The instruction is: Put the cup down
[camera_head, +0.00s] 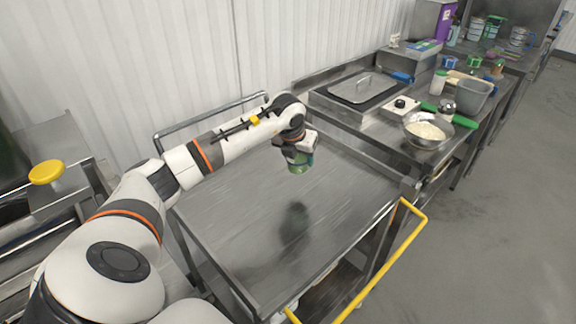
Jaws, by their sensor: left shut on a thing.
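A green cup (299,167) shows below my left gripper (299,156), over the far right part of the steel cart top (237,222). My left gripper is shut on the cup and hides part of it. A dark shadow or reflection lies on the cart top below and in front of it. The cup appears to be above the surface, though any contact is hard to judge. My right gripper is not in view.
The cart top is otherwise bare, with a yellow handle (372,285) at its right. A counter on the right holds a bowl of rice (427,131), a grey bin (473,95), a scale (399,106) and a lidded pan (362,88). A corrugated wall stands behind.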

